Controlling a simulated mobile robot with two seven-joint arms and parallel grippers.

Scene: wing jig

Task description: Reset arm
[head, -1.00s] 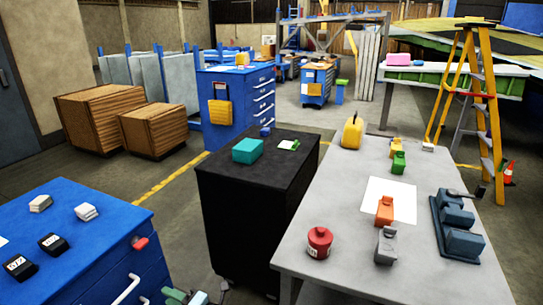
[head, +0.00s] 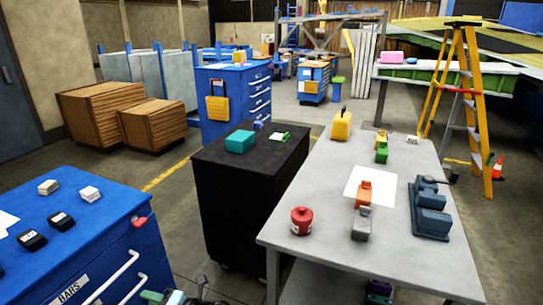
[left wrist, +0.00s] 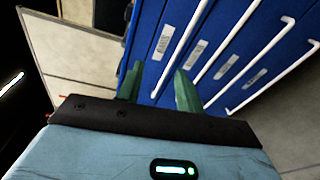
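My left gripper (head: 175,297) shows only in part at the bottom edge of the head view, low beside the blue drawer cabinet (head: 75,225). In the left wrist view the two green fingers of the left gripper (left wrist: 158,76) stand apart with nothing between them. The blue drawer front (left wrist: 190,50) with white handles and labels lies beyond the fingers; I cannot tell whether they touch it. My right gripper is in neither view.
A black cabinet (head: 250,185) carries a teal box (head: 239,141). The grey table (head: 330,165) holds a red can (head: 302,221), a yellow jug (head: 341,125) and a dark blue fixture (head: 430,210). A yellow ladder (head: 470,120) stands at right. Floor shows between the cabinets.

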